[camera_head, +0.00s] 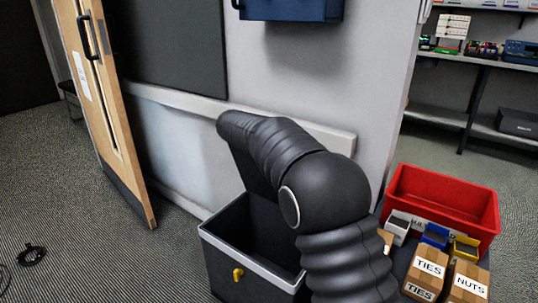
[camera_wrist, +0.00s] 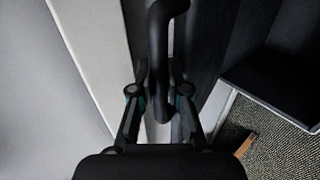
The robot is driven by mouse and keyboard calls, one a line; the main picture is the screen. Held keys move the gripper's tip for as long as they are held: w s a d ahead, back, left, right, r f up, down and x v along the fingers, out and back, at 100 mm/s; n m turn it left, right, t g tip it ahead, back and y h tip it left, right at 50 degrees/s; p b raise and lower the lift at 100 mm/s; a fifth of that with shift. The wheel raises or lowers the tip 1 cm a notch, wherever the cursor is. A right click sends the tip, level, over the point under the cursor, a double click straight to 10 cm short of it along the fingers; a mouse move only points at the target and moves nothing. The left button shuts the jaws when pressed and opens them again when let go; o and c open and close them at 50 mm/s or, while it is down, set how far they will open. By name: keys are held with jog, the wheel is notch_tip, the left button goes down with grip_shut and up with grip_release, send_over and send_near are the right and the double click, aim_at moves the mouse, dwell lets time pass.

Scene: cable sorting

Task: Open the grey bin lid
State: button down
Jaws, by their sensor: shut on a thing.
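The grey bin (camera_head: 222,250) stands against the wall in the head view, with a pale rim and a yellow latch (camera_head: 238,273) on its front. Its dark lid (camera_head: 250,172) stands raised at the back, and part of the inside shows. My arm covers much of the lid and the bin's right side. In the wrist view, my gripper (camera_wrist: 160,100) is shut on a black bar handle (camera_wrist: 161,45), with a finger on each side of it. The gripper itself is hidden behind my arm in the head view.
A red crate (camera_head: 440,187) stands right of the bin, with small coloured bins and cardboard boxes marked TIES (camera_head: 428,268) and NUTS (camera_head: 468,283) before it. An open wooden door (camera_head: 110,110) is at left. A dark cable coil (camera_head: 31,256) lies on the carpet.

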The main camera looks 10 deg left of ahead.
jog(key=shift+w+d+r+y, duration=0.2)
jog(key=shift+w+r, duration=0.1)
jog(key=shift+w, duration=0.35)
jog(key=shift+w+d+r+y, duration=0.15)
jog(key=shift+w+r+y, duration=0.1)
jog(key=shift+w, duration=0.35)
jog(key=shift+g, duration=0.3)
jog(key=c, duration=1.1)
grip_release()
jog(key=shift+s+a, duration=0.1)
jog(key=shift+a, duration=0.05)
jog(key=shift+c, duration=0.2)
jog(key=shift+d+f, duration=0.15)
jog(key=shift+d, duration=0.15)
jog(key=v, duration=1.2)
jog(key=shift+a, duration=0.2)
